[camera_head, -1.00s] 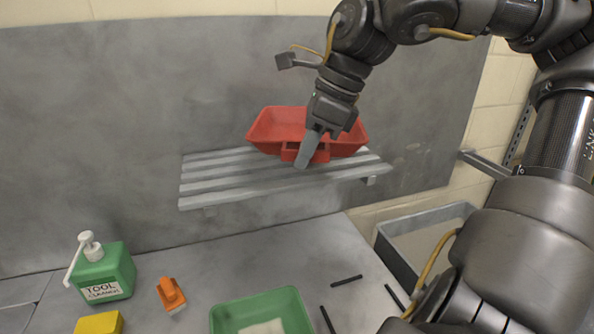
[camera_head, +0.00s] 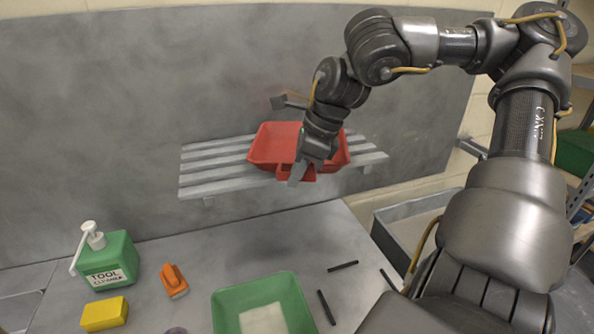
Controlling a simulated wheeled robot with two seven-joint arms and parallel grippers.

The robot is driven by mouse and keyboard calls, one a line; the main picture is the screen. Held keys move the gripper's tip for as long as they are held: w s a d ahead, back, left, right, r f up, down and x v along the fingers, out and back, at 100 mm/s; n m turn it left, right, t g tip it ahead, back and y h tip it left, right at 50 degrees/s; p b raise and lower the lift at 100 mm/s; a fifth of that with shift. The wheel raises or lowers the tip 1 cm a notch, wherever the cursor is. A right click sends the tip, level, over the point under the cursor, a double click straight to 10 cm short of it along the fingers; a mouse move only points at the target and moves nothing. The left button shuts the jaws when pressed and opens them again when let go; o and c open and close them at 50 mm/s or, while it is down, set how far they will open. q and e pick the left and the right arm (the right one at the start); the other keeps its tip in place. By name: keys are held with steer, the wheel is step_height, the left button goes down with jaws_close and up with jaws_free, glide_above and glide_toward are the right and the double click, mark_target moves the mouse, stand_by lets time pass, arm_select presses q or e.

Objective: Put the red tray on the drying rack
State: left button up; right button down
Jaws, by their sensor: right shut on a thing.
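The red tray (camera_head: 272,147) is at the slatted drying rack (camera_head: 215,174) on the back wall, upright and over its middle slats. It looks as if it rests on the rack, but its underside is hidden. My right gripper (camera_head: 300,172) reaches down over the tray's front side and is shut on its front edge or handle. The arm covers part of the tray's right half. My left gripper is not in view.
Below the rack, the worktop holds a green tub (camera_head: 240,302), a green tool cleaner bottle (camera_head: 107,260), an orange tool (camera_head: 173,281), a yellow sponge (camera_head: 105,314) and several dark sticks (camera_head: 343,266). A grey bin (camera_head: 405,222) stands at the right. The rack's left end is bare.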

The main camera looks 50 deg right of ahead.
steer(key=shift+a, duration=0.1)
steer(key=shift+f+b, duration=0.2)
steer(key=shift+b, duration=0.1)
steer(key=c, duration=1.6)
jaws_free()
steer(key=shift+r, duration=0.1)
steer(key=shift+s+r+p, duration=0.1)
steer(key=shift+r+p, duration=0.2)
steer(key=shift+r, duration=0.1)
steer(key=b+v, duration=0.1)
steer(key=v, duration=1)
steer(key=shift+s+r, duration=0.2)
steer(key=shift+r, duration=0.05)
